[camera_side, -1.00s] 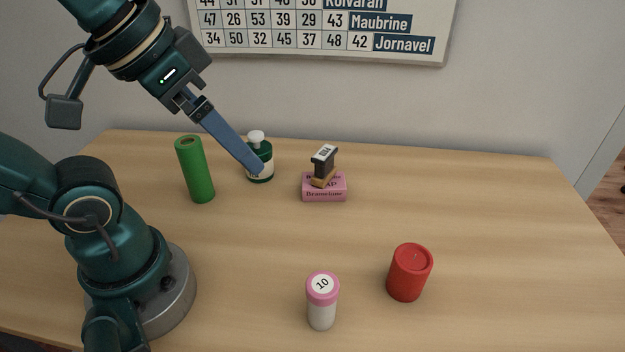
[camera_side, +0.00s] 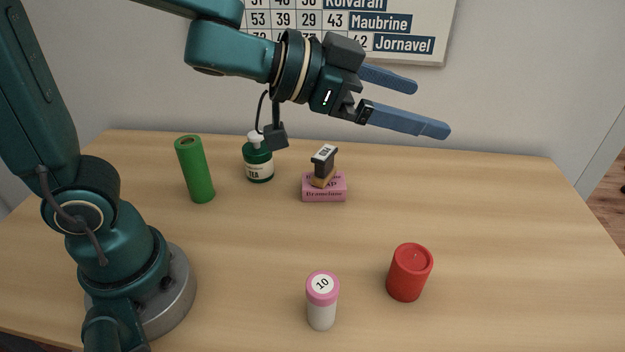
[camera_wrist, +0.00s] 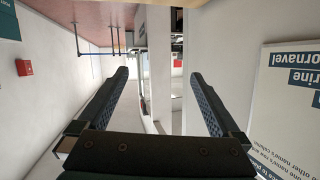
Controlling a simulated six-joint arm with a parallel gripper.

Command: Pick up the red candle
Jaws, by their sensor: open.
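The red candle (camera_side: 409,273) stands upright on the right front part of the counter in the side view, a short red cylinder with nothing touching it. My gripper (camera_side: 432,108) is open and empty, high above the counter, up and behind the candle. Its two blue fingers point to the right. In the wrist view my gripper (camera_wrist: 165,90) shows both fingers wide apart with nothing between them. The candle is not in the wrist view.
A pink-lidded jar (camera_side: 321,301) stands left of the candle. A green cylinder (camera_side: 195,170), a green bottle (camera_side: 258,163) and a pink box (camera_side: 324,188) with a stamp (camera_side: 323,164) on it stand farther back. The counter's right side (camera_side: 500,230) is clear.

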